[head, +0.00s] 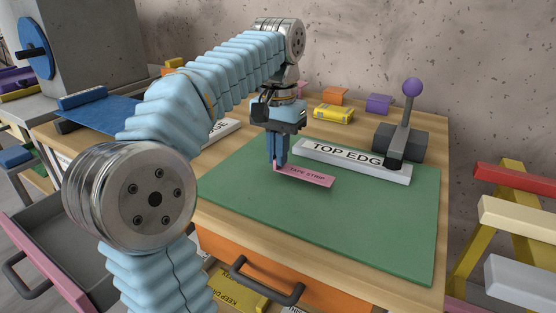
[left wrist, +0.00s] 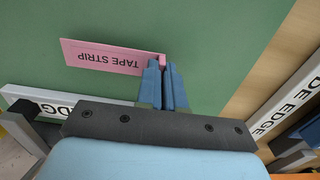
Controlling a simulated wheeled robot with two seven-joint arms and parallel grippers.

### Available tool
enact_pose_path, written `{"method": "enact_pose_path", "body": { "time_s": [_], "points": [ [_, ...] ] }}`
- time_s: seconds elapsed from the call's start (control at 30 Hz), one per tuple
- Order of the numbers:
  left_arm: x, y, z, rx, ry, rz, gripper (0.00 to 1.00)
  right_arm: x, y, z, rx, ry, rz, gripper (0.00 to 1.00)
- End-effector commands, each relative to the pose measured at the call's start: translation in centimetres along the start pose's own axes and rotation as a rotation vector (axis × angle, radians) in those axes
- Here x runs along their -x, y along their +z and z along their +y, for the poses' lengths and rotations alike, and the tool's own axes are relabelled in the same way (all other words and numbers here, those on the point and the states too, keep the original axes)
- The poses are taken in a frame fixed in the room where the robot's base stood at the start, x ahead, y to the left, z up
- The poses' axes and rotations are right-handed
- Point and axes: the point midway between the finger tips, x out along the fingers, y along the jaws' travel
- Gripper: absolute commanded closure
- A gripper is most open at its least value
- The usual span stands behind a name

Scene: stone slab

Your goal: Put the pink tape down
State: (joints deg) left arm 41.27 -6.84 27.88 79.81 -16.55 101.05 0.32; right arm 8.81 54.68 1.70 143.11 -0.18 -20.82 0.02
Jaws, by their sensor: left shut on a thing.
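The pink tape strip (head: 305,176), lettered "TAPE STRIP", is at the green mat (head: 370,219), just in front of the white "TOP EDGE" bar. My left gripper (head: 277,163) points down and is shut on the strip's left end. In the left wrist view the strip (left wrist: 105,57) extends left from the fingertips (left wrist: 163,62), with a small pink end between them. I cannot tell whether the strip touches the mat or hangs slightly above it. My right gripper is not in view.
The "TOP EDGE" bar (head: 352,161) lies along the mat's back. A lever with a purple knob (head: 412,87) stands behind its right end. Yellow, orange and purple blocks sit at the back. The mat's front and right are clear. An orange drawer (head: 305,284) is below.

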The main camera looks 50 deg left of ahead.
Motion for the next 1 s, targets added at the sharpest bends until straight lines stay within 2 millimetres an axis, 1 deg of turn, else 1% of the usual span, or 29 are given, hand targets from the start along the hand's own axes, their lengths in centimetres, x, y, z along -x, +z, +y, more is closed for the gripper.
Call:
{"method": "enact_pose_path", "body": {
  "time_s": [0.03, 0.1, 0.37, 0.47, 0.5, 0.67, 0.9, 1.0],
  "points": [
    [-0.94, 0.08, -0.05, 0.002, -0.001, -0.001, 1.0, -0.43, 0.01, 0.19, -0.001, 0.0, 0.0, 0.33],
    [-1.38, 0.06, -0.01, 0.0, -0.001, 0.001, 1.0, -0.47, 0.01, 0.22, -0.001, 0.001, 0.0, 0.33],
    [-1.44, 0.04, 0.02, -0.002, 0.0, 0.002, 1.0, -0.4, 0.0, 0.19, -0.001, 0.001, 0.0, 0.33],
    [-1.74, 0.05, 0.02, -0.002, 0.0, 0.002, 1.0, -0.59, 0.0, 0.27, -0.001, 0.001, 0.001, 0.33],
    [-1.77, 0.06, 0.01, -0.001, 0.0, 0.002, 0.91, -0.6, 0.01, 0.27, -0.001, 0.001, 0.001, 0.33],
    [-1.69, 0.05, 0.0, -0.001, 0.0, 0.002, 0.67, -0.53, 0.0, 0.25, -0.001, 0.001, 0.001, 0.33],
    [-1.66, 0.05, 0.0, -0.001, 0.0, 0.002, 0.67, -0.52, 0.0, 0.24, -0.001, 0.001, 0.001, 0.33],
    [-1.04, 0.03, 0.01, -0.002, 0.0, 0.003, 0.67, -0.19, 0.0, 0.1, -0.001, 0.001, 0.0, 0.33]
  ]
}}
